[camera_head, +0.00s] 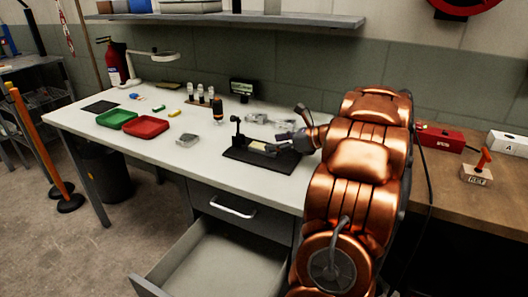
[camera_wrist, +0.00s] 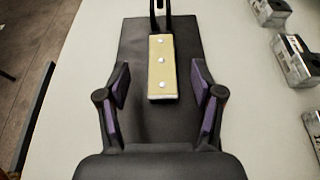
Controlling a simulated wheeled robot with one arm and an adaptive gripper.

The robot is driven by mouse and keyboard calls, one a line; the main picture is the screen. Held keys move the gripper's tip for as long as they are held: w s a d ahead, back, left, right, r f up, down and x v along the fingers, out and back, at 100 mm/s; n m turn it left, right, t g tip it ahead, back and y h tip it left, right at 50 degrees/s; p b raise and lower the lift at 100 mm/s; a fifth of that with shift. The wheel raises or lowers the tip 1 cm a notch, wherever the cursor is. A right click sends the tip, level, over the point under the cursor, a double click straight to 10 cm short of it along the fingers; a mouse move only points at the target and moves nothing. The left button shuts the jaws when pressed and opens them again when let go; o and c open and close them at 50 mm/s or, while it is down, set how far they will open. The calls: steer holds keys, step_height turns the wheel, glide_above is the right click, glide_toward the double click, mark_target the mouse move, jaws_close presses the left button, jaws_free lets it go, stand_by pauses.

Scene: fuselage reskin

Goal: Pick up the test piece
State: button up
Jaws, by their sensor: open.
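My gripper (camera_wrist: 160,88) is open, with one purple-padded finger on each side. The near end of the piece lies between the fingertips, with a gap on both sides. In the head view my gripper (camera_head: 284,143) is over the right part of the black base plate, and my arm hides some of it.
A dark upright post (camera_head: 237,130) stands at the plate's far end. A small metal block (camera_head: 187,140), a red tray (camera_head: 146,127) and a green tray (camera_head: 115,118) lie to the left. Metal blocks (camera_wrist: 295,58) lie right of the plate. An open drawer (camera_head: 215,262) juts out below the bench.

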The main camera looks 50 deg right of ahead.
mark_target(260, 145)
steer(key=shift+b+x, duration=0.45)
steer(key=shift+x, duration=2.5)
steer(key=shift+d+f, duration=0.15)
steer(key=shift+f, duration=0.05)
steer(key=c, duration=1.3)
steer(key=shift+o, duration=0.2)
steer(key=shift+r, duration=0.1)
